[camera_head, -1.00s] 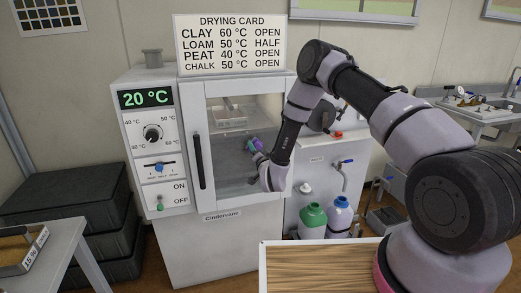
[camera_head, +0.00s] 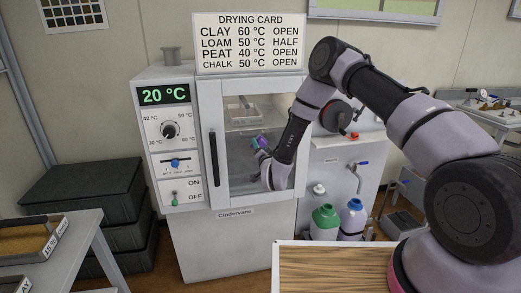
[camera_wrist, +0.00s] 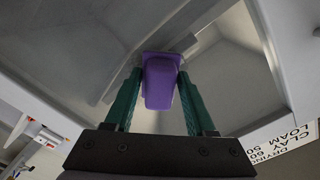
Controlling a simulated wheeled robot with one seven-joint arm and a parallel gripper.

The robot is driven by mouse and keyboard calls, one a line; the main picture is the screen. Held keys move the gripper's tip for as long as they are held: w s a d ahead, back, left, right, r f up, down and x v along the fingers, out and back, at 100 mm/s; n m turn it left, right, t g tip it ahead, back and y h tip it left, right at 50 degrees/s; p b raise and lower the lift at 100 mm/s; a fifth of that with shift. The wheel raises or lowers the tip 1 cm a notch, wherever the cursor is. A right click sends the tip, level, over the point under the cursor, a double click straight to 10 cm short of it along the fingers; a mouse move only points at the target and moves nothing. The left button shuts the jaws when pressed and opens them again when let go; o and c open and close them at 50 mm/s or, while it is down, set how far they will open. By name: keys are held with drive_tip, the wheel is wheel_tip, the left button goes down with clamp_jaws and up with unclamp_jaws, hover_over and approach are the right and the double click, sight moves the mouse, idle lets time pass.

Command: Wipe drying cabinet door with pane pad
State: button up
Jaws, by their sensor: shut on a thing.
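The drying cabinet door (camera_head: 213,116) is shut, with a white frame, a glass pane (camera_head: 240,174) and a black vertical handle (camera_head: 213,158). A tray shows behind the glass. The purple pane pad (camera_wrist: 160,82) is between the green fingers of my gripper (camera_wrist: 158,90), which is shut on it. In the head view the pad (camera_head: 259,140) is at the middle of the pane, and my forearm hides the pane's right part. In the wrist view the pad's far end is at or very close to the pane; I cannot tell whether it touches.
A control panel (camera_head: 172,147) with a dial, slider and switch is left of the door. The drying card (camera_head: 249,42) stands on top. Green (camera_head: 325,221) and blue (camera_head: 352,218) bottles are at the lower right. A wooden-topped surface (camera_head: 335,268) is in front.

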drive_tip(key=shift+w+r, duration=0.15)
drive_tip(key=shift+r, duration=0.2)
drive_tip(key=shift+w+d, duration=0.25)
drive_tip(key=shift+d, duration=0.5)
drive_tip(key=shift+w+d+f, duration=0.1)
drive_tip(key=shift+w+d, duration=0.1)
drive_tip(key=shift+d, duration=0.85)
drive_tip(key=shift+w+d+r, duration=0.1)
drive_tip(key=shift+w+d, duration=0.15)
drive_tip(key=shift+d, duration=0.8)
drive_tip(key=shift+w+d+f, duration=0.1)
drive_tip(key=shift+w+d, duration=0.1)
drive_tip(key=shift+d, duration=0.85)
drive_tip(key=v, duration=0.6)
drive_tip(key=v, duration=0.3)
